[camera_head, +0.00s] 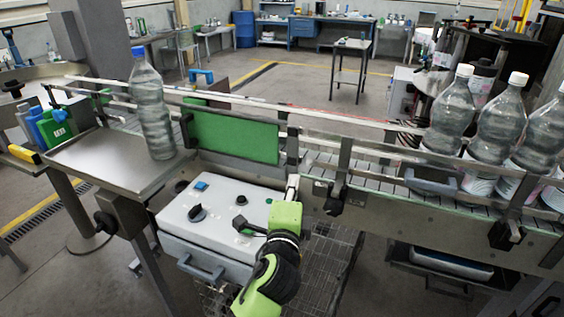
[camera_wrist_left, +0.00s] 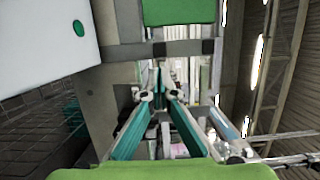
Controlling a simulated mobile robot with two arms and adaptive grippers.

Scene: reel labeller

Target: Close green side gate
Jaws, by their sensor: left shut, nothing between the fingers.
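The green side gate (camera_head: 238,138) is an upright green panel on the near side of the conveyor, left of a grey post. It looks roughly in line with the conveyor rail; I cannot tell whether it is fully closed. A dark handle (camera_head: 187,130) is at its left end. My left gripper (camera_head: 292,186) is shut and empty, just below and right of the panel's lower right corner, by the post. In the left wrist view, the fingers (camera_wrist_left: 158,95) point forward and a green panel (camera_wrist_left: 178,12) shows at the top edge. My right gripper is out of view.
A white control box (camera_head: 220,215) with knobs stands below the gate, left of my left arm. Several bottles (camera_head: 497,120) stand on the conveyor at right.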

